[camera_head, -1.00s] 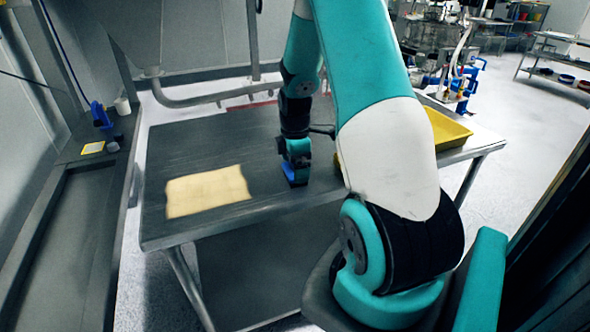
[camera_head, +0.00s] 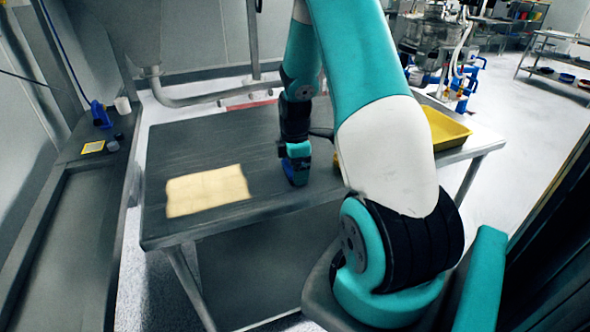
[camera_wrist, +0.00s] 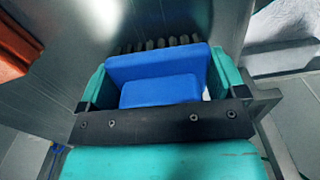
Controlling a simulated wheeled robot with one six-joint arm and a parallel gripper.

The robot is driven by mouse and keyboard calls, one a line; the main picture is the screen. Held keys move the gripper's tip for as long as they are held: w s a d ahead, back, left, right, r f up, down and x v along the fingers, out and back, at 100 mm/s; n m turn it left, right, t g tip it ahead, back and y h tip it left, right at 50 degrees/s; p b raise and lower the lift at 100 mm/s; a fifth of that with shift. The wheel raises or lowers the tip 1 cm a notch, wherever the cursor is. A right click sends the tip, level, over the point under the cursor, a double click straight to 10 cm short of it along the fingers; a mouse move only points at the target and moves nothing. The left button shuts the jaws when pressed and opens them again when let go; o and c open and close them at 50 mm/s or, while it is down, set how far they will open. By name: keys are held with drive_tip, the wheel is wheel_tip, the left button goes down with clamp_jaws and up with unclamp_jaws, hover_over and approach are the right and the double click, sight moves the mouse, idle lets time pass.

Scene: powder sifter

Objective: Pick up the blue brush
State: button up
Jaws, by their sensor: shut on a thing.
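The blue brush (camera_wrist: 160,75) fills the middle of the wrist view, between the two teal fingers of my gripper (camera_wrist: 160,88). A row of dark bristle tufts shows beyond its blue block. In the head view my gripper (camera_head: 295,172) is low over the front part of the metal table (camera_head: 250,145), and a bit of the blue brush shows at its tip. My gripper is shut on the brush. Whether the brush touches the table is hard to tell.
A beige cloth (camera_head: 207,190) lies on the table left of my gripper. A yellow tray (camera_head: 445,130) stands at the table's right end, partly behind my arm. An orange-red object (camera_wrist: 18,48) shows at the left in the wrist view. The table between cloth and back edge is clear.

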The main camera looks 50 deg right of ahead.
wheel_tip(320, 180, up, 19)
drive_tip(key=shift+b, duration=0.35)
drive_tip(key=shift+r, duration=0.1)
